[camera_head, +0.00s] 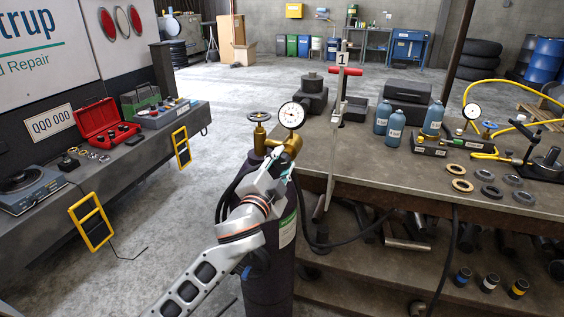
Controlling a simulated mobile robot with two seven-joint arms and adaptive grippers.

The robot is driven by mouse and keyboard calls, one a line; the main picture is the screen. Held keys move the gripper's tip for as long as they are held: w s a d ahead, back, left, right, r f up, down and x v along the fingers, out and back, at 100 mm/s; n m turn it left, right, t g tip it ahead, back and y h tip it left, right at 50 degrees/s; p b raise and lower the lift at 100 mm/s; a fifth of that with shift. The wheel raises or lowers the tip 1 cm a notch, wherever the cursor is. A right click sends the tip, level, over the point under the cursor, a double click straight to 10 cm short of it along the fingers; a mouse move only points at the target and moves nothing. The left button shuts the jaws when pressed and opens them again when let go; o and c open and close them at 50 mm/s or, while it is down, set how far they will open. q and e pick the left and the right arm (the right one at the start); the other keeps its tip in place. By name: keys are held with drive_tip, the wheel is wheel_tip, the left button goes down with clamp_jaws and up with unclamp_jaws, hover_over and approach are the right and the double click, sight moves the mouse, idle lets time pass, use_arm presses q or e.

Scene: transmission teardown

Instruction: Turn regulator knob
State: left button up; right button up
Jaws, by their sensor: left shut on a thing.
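A dark gas cylinder (268,258) stands upright at the front end of the workbench. On its top is a brass regulator (292,144) with a round white gauge (292,115). A valve handwheel (259,117) sits on the brass stem left of the gauge. My left gripper (284,163) reaches up from the lower left to the regulator, just below the gauge. It is shut on the regulator knob, which the gripper mostly hides. My right gripper is not in view.
The workbench (405,166) on the right carries blue bottles (394,123), metal rings (460,185) and a second gauge (472,111) with a yellow hose. A side bench with a red case (102,123) is at left. Open floor lies between.

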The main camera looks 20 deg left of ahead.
use_arm(q)
drive_tip(key=m, duration=0.4)
drive_tip(key=shift+m, duration=0.4)
drive_tip(key=m, duration=0.3)
drive_tip(key=shift+m, duration=0.4)
drive_tip(key=m, duration=0.4)
drive_tip(key=shift+f+m+h, duration=0.1)
drive_tip(key=shift+m+h, duration=0.2)
drive_tip(key=shift+m, duration=1.9)
drive_tip(key=o, duration=1.1)
